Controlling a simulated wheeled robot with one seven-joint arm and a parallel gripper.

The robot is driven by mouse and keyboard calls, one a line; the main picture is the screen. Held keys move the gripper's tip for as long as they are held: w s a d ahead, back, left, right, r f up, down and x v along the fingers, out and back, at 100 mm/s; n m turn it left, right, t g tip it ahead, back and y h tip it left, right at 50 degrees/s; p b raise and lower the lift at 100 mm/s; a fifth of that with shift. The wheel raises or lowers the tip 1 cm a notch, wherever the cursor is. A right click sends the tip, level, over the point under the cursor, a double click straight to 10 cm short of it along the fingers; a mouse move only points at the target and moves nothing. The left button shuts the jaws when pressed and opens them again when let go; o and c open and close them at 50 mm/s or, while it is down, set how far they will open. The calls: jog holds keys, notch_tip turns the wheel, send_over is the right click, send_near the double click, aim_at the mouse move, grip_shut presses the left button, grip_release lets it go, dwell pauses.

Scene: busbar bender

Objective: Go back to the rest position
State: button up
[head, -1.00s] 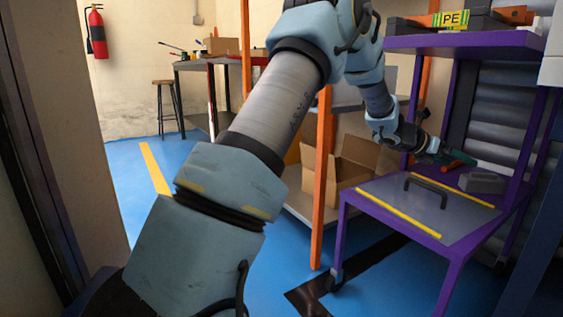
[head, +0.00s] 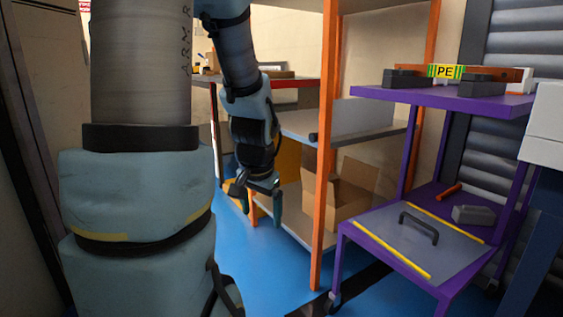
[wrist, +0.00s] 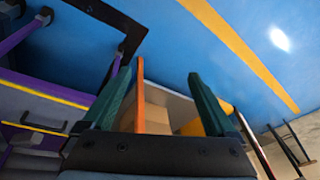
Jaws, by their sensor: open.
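My gripper (head: 263,208) hangs at the end of my bent arm, left of the orange shelf post in the head view. Its jaws point downward and are apart. In the wrist view my gripper (wrist: 155,98) shows two green fingers spread wide. Nothing is held between them; the shelf post and a cardboard box show behind the gap. My gripper is clear of the purple cart (head: 341,232) and touches nothing that I can see.
An orange-posted shelf (head: 326,150) with an open cardboard box (head: 355,185) stands close right of my gripper. The cart carries a grey block (head: 474,215), a red-handled tool (head: 447,191), a black handle (head: 419,227) and, on top, a PE-marked bar (head: 446,71). Blue floor (head: 275,265) is free below.

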jog(key=s+a+r+n+g+p, duration=0.2)
jog(key=s+r+n+p, duration=0.1)
jog(key=s+n, duration=0.3)
notch_tip(320, 180, up, 35)
jog(key=m+p, duration=0.1)
jog(key=p, duration=3.4)
jog(key=shift+s+r+m, duration=0.2)
jog(key=shift+s+m, duration=0.05)
jog(key=shift+m, duration=0.05)
